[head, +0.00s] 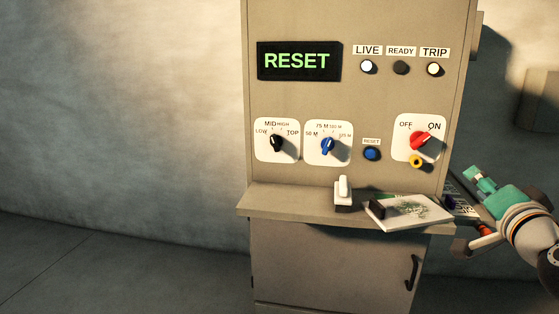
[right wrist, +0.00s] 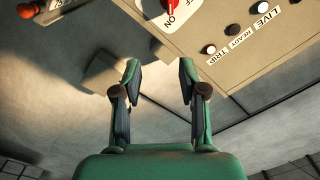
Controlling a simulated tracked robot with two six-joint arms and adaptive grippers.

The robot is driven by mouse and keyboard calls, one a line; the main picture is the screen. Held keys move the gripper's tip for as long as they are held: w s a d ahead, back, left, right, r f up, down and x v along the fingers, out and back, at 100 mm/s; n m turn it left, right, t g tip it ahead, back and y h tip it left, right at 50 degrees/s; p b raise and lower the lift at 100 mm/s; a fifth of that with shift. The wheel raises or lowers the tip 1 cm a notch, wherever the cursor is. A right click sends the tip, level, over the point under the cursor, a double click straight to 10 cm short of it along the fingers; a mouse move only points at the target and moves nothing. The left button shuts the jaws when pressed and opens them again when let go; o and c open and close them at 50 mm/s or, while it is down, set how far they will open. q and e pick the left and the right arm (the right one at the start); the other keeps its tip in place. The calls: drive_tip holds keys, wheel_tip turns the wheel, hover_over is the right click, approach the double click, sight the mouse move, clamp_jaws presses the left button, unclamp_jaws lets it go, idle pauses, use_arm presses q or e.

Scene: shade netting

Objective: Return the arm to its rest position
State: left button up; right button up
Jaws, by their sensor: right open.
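My right gripper (head: 482,186) is at the right of the control cabinet (head: 345,275), in front of its side edge and apart from the panel. In the right wrist view its two green fingers (right wrist: 160,82) stand apart with nothing between them. The red OFF/ON switch (head: 421,141) is turned toward ON; part of it shows at the top of the right wrist view (right wrist: 172,7). The display (head: 298,61) reads RESET in green. The LIVE lamp (head: 367,67) and TRIP lamp (head: 433,69) look bright, the READY lamp (head: 401,67) dark. My left gripper is not in view.
A ledge (head: 285,202) juts out below the panel. A white switch lever (head: 343,190) and a clipboard (head: 407,212) are on it. A black (head: 276,143) and a blue (head: 327,146) dial and a blue RESET button (head: 372,154) are on the panel. The floor at left is clear.

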drive_tip(key=w+a+f+n+g+y+p, duration=0.1)
drive_tip(key=w+a+f+g+p, duration=0.15)
drive_tip(key=f, duration=0.55)
drive_tip(key=w+a+f+n+g+y+p, duration=0.1)
drive_tip(key=w+a+f+g+p, duration=0.2)
drive_tip(key=f, duration=0.5)
drive_tip(key=s+a+f+n+g+y+p, duration=0.1)
drive_tip(key=a+f, duration=0.2)
drive_tip(key=f, duration=0.5)
drive_tip(key=s+a+f+n+g+y, duration=0.1)
drive_tip(key=a+f+g, duration=0.15)
drive_tip(key=f, duration=0.55)
drive_tip(key=s+a+f+n+g+y+p, duration=0.25)
drive_tip(key=s+a+f, duration=0.55)
drive_tip(key=s+f, duration=0.45)
use_arm(q)
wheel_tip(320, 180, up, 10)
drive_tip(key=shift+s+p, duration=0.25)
drive_tip(key=shift+p, duration=0.15)
use_arm(e)
drive_tip(key=s+a+f+n+g, duration=0.1)
drive_tip(key=s+a+f+g, duration=0.1)
drive_tip(key=s, duration=0.6)
drive_tip(key=s+a+f+n+g+y, duration=0.1)
drive_tip(key=s+a+f+n+g, duration=0.1)
drive_tip(key=s+a+f, duration=0.3)
drive_tip(key=s+f+g, duration=0.1)
drive_tip(key=s, duration=0.1)
drive_tip(key=shift+s+a, duration=0.25)
drive_tip(key=shift+s, duration=0.1)
